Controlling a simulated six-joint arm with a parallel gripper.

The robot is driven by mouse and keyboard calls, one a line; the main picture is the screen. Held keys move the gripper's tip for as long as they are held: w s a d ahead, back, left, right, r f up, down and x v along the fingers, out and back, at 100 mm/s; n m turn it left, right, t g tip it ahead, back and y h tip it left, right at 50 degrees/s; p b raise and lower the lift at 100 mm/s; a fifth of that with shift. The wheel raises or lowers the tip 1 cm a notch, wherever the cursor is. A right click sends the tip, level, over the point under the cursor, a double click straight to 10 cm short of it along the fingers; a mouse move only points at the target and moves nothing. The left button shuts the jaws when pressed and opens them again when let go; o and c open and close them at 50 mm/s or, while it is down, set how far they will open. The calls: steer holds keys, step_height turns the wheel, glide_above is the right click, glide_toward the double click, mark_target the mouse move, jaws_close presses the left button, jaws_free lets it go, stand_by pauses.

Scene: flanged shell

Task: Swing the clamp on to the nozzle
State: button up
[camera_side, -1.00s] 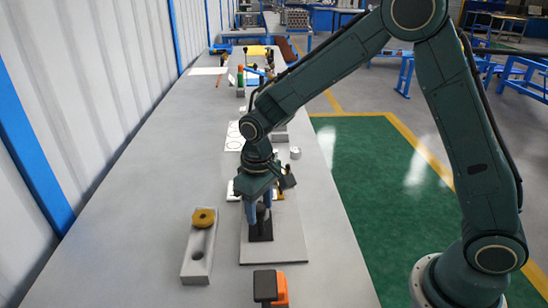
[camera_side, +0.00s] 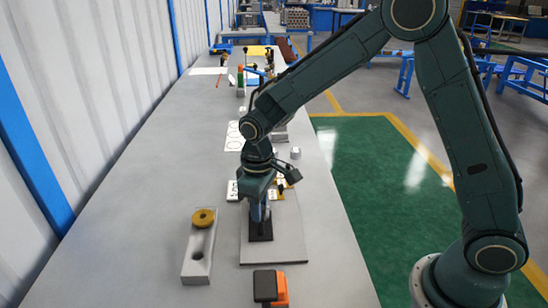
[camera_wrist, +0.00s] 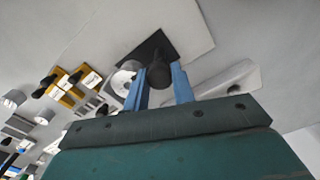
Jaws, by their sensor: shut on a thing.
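My gripper (camera_side: 260,214) points down over a grey plate (camera_side: 285,246). In the wrist view its two blue fingers (camera_wrist: 160,82) stand on either side of a round-topped black upright piece (camera_wrist: 158,75), shut on it. That piece rises from a black square base (camera_wrist: 150,45), which also shows below the fingers in the side view (camera_side: 258,232). A silver round part (camera_wrist: 124,76) sits beside the left finger in the wrist view. I cannot tell for sure which part is the clamp and which is the nozzle; the fingers hide much of them in the side view.
A grey slotted block (camera_side: 197,262) with a brass ring (camera_side: 203,217) lies left of the plate. An orange-and-black object (camera_side: 270,288) stands at the front. Small parts and white cards lie behind my gripper. The left of the bench is clear.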

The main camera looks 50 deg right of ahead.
stand_by(0.3)
steer(key=o, duration=1)
steer(key=shift+r, duration=0.1)
step_height(320, 180, up, 14)
stand_by(0.5)
